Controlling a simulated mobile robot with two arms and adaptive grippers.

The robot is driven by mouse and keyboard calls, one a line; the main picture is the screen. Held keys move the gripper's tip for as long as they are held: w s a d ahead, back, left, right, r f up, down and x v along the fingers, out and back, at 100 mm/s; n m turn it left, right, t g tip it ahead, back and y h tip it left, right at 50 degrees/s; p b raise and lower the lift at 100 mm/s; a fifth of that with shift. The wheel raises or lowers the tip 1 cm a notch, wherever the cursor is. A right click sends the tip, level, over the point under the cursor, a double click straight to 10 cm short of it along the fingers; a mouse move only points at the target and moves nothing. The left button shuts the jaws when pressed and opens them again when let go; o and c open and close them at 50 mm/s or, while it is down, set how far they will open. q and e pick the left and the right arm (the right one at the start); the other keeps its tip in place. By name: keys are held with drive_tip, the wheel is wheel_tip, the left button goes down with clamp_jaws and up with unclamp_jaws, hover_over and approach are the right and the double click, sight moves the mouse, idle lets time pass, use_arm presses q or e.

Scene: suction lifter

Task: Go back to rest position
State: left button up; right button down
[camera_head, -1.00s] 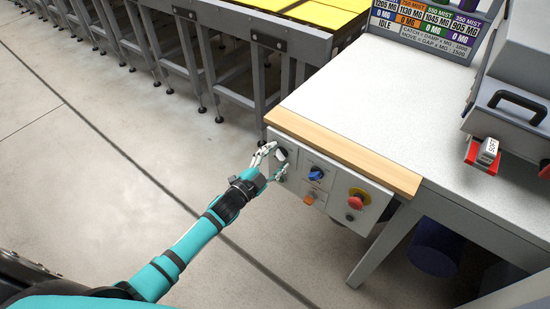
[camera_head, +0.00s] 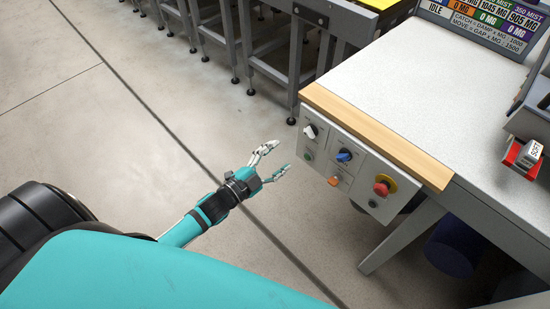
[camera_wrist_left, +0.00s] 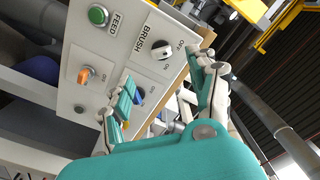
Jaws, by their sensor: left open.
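My left gripper (camera_head: 277,160) is open and empty in the head view, in the air to the left of the control panel (camera_head: 330,170) and apart from it. The panel is a grey plate on the front of the table. It carries a black-and-white knob (camera_head: 311,131), a blue knob (camera_head: 344,156), an orange switch (camera_head: 333,181), a green button (camera_head: 309,155) and a red emergency stop (camera_head: 384,186). In the left wrist view the open fingers (camera_wrist_left: 165,95) show before the panel, with the BRUSH knob (camera_wrist_left: 160,50) and green FEED button (camera_wrist_left: 98,15). My right gripper is out of view.
The white table (camera_head: 410,90) has a wooden front edge (camera_head: 375,135). A status sign (camera_head: 480,22) stands at its back, and a red holder (camera_head: 520,155) is at the right. Metal frames (camera_head: 245,40) line the back. The floor (camera_head: 80,130) at the left is clear.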

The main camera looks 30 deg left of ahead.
use_arm(q)
drive_tip(key=shift+s+a, duration=0.1)
drive_tip(key=shift+s, duration=0.15)
idle(0.3)
drive_tip(key=s+a+f+n+g+y, duration=0.15)
drive_tip(key=s+f, duration=0.25)
drive_tip(key=f, duration=0.5)
drive_tip(key=s+a+f+n+g+y, duration=0.1)
drive_tip(key=s+f+n+g+y, duration=0.2)
drive_tip(key=f, duration=0.7)
drive_tip(key=s+a+f+n+g+y, duration=0.1)
drive_tip(key=s+a+f+n+g, duration=0.15)
drive_tip(key=s+f, duration=0.45)
drive_tip(key=s+d+f+n+g, duration=0.1)
drive_tip(key=s+f+g, duration=0.2)
drive_tip(key=s+f, duration=0.3)
drive_tip(key=s+d+f+n+g, duration=0.1)
drive_tip(key=s+f+g, duration=0.2)
drive_tip(key=s, duration=0.8)
drive_tip(key=s+d+f+n+g, duration=0.1)
drive_tip(key=s+f+g, duration=0.2)
drive_tip(key=s+f, duration=0.5)
drive_tip(key=shift+s+f+y, duration=0.3)
drive_tip(key=shift+s+y, duration=0.05)
drive_tip(key=shift+s, duration=0.35)
